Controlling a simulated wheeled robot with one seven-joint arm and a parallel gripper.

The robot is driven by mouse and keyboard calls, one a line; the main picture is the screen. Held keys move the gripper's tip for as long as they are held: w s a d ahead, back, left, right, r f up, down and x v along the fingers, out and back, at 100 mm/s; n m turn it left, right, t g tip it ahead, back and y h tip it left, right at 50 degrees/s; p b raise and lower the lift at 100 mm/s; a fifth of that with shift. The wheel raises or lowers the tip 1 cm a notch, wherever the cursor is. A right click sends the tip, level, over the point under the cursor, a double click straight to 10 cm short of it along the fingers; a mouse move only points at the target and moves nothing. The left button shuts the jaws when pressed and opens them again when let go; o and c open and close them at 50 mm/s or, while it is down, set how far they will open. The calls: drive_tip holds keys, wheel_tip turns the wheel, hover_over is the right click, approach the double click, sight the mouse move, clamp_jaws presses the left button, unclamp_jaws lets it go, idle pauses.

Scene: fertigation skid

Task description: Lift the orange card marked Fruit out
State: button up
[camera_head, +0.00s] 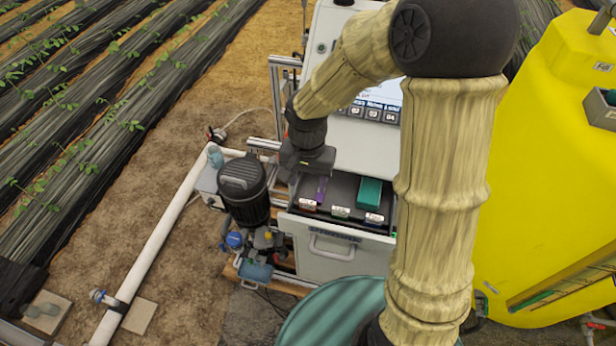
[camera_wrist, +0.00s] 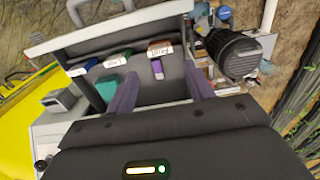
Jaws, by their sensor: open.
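An open drawer (camera_head: 327,265) holds a row of cards with white labels along its front. The orange-brown card (camera_head: 309,205) is at the left end of the row in the head view; its label is too small to read surely. It also shows in the wrist view (camera_wrist: 160,50), near the top. My gripper (camera_wrist: 160,68) is open, its two purple fingers apart, pointing into the drawer behind that card. The card lies beyond the fingertips, not held. A small purple piece (camera_wrist: 157,69) shows just behind the card, between the fingers.
A green card (camera_head: 340,212) and a blue card (camera_head: 373,218) stand farther right. A teal block (camera_head: 369,192) lies in the drawer at right. A black motor (camera_head: 243,188) stands close left of the drawer. A yellow tank (camera_head: 545,190) is at right.

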sight(307, 202)
wheel_tip(307, 202, down, 4)
drive_tip(key=shift+a+r+b, duration=0.1)
drive_tip(key=shift+r+b, duration=0.05)
drive_tip(key=shift+b, duration=1.1)
drive_tip(key=shift+s+f+b, duration=0.1)
drive_tip(key=shift+f+b, duration=0.6)
drive_tip(key=shift+f, duration=0.1)
drive_tip(key=shift+f+b, duration=1.4)
drive_tip(key=shift+f, duration=0.2)
drive_tip(key=shift+r, duration=0.1)
drive_tip(key=c, duration=0.9)
wheel_tip(307, 202, up, 10)
drive_tip(key=p, duration=0.8)
